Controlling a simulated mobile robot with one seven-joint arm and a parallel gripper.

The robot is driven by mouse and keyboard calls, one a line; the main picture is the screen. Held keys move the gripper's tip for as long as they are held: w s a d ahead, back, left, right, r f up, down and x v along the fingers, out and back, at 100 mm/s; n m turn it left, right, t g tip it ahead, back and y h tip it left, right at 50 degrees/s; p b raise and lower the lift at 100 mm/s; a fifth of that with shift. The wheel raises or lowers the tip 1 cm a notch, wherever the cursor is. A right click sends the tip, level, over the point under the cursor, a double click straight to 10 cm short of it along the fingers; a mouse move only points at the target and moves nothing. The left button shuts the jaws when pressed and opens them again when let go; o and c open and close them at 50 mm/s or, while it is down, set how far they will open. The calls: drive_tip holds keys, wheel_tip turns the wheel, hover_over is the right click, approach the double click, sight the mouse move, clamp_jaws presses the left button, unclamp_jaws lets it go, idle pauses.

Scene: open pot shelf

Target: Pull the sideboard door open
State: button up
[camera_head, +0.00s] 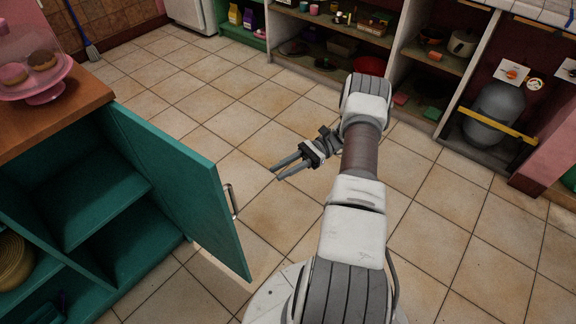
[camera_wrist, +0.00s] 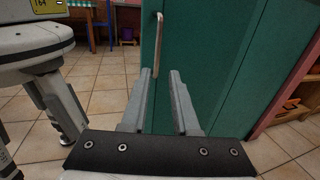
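The teal sideboard (camera_head: 130,235) with a brown wooden top stands at the left in the head view. Its door (camera_head: 185,190) is swung well out, and the shelves inside show. The metal bar handle (camera_head: 232,201) is on the door's outer face, near its free edge. In the wrist view the door (camera_wrist: 205,50) fills the middle, with the handle (camera_wrist: 158,45) upright just beyond the fingertips. My gripper (camera_head: 275,174) is to the right of the handle, apart from it. Its two fingers, also seen in the wrist view (camera_wrist: 159,78), are spread with nothing between them.
A pink cake stand (camera_head: 42,88) with pastries sits on the sideboard top. A yellowish round object (camera_head: 14,262) is on a lower shelf inside. Open shelves with pots (camera_head: 462,43) and a grey cylinder (camera_head: 492,112) line the far side. The tiled floor (camera_head: 215,110) between is clear.

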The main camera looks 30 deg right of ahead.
drive_tip(key=shift+d, duration=0.95)
drive_tip(key=a+r+n+g+h, duration=0.1)
drive_tip(key=a+r+n+h, duration=0.35)
drive_tip(key=r, duration=0.65)
drive_tip(key=a+r+n+g+h, duration=0.2)
drive_tip(key=a+r+n+h, duration=0.3)
drive_tip(key=r, duration=0.5)
drive_tip(key=s+a+r+n+t+h, duration=0.4)
drive_tip(key=s+r+t, duration=0.15)
drive_tip(key=s, duration=0.25)
drive_tip(key=s+a+r+n+t+h, duration=0.4)
drive_tip(key=s+r+h, duration=0.15)
drive_tip(key=s, duration=0.25)
wheel_tip(320, 180, up, 21)
drive_tip(key=y+p, duration=0.1)
drive_tip(key=p, duration=2)
